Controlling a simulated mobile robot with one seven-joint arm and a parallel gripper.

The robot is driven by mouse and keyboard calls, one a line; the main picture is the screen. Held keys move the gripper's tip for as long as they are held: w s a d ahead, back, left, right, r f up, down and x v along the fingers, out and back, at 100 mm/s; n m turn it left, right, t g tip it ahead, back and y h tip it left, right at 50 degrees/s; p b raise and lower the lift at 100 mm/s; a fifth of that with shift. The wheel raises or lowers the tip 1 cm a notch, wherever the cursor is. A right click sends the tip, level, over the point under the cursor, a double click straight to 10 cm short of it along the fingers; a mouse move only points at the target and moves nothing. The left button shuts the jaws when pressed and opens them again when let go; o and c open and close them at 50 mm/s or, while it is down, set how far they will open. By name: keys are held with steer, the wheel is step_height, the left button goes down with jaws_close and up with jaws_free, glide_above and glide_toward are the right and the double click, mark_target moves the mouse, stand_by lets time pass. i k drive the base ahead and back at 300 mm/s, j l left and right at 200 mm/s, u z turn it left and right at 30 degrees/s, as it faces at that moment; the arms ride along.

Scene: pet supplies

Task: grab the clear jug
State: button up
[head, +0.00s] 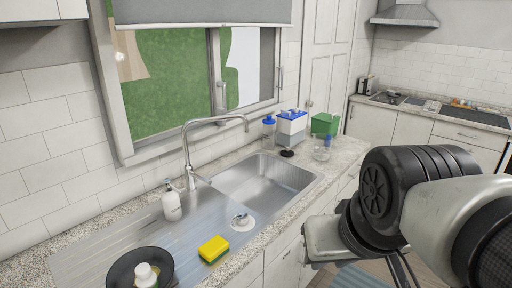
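A clear container with a blue lid (269,134) stands on the counter behind the far end of the sink, against the wall. A small clear glass-like vessel (321,154) sits on the counter to its right, near the front edge. I cannot tell for sure which of the two is the clear jug. My arm fills the lower right of the head view, in front of the cabinets. My gripper's fingers do not show, and nothing held can be seen.
A white and grey box with a blue lid (291,127), a green bin (325,124) and a small black item (287,153) crowd the same counter end. The sink (255,188), tall faucet (188,150), soap bottle (171,205), yellow sponge (213,249) and dark pan (122,268) are nearer.

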mark_target(322, 143)
steer(key=i+l+u, duration=0.25)
steer(key=u, duration=0.25)
steer(key=i+l+u, duration=0.2)
steer(key=l+u, duration=0.25)
steer(key=i+l+u, duration=0.2)
steer(key=l, duration=0.4)
steer(key=l+u, duration=0.2)
steer(key=l, duration=0.35)
steer(key=i+l, duration=0.1)
steer(key=l, duration=0.55)
steer(key=i+l, duration=0.1)
steer(key=l, duration=0.6)
steer(key=i+l+u, duration=0.1)
steer(key=l, duration=0.55)
steer(key=i+l, duration=0.1)
steer(key=l, duration=0.55)
steer(key=i+l+u, duration=0.1)
steer(key=l, duration=0.6)
